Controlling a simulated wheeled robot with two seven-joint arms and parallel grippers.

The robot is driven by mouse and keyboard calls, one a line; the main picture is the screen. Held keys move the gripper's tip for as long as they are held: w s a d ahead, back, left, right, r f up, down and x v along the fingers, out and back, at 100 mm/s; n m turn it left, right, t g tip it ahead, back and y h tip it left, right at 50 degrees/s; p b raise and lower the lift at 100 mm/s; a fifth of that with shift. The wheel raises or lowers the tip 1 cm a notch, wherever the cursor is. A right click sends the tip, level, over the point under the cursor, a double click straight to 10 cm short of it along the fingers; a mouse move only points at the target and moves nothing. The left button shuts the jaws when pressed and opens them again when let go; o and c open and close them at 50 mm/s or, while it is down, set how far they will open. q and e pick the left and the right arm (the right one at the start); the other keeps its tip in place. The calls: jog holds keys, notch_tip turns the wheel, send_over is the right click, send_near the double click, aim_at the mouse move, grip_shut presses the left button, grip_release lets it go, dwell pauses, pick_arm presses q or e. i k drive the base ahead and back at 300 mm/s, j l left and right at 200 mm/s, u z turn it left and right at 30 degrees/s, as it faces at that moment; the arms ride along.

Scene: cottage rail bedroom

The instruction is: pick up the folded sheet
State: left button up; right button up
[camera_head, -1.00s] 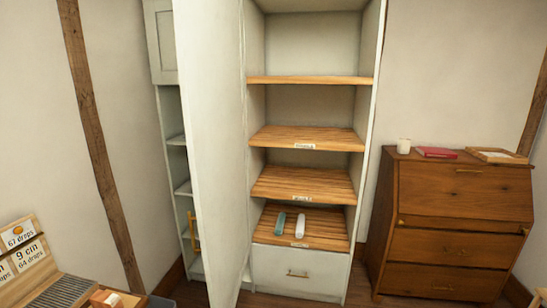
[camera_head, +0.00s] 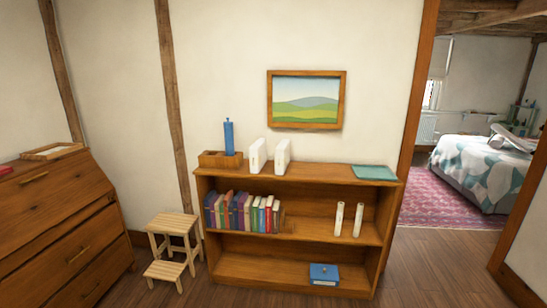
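A flat, teal, rectangular item (camera_head: 374,172) lies on top of the bookcase, near its right end. It may be a folded cloth or a folder; I cannot tell which at this distance. No other thing here is plainly a folded sheet. Through the doorway at the right, a bed (camera_head: 478,166) carries a white and teal patterned cover with a pale heap on it, too small to make out. Neither of my grippers is in view.
The wooden bookcase (camera_head: 300,182) holds books (camera_head: 240,212), white bookends, rolls and a blue box (camera_head: 323,274). A step stool (camera_head: 172,243) and a drawer desk (camera_head: 62,230) stand to the left. Wood floor (camera_head: 430,262) is open toward the doorway and pink rug (camera_head: 440,205).

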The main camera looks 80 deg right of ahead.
aim_at(258, 152)
jog(key=z, duration=2.6)
jog(key=i, duration=0.1)
jog(key=z, duration=0.05)
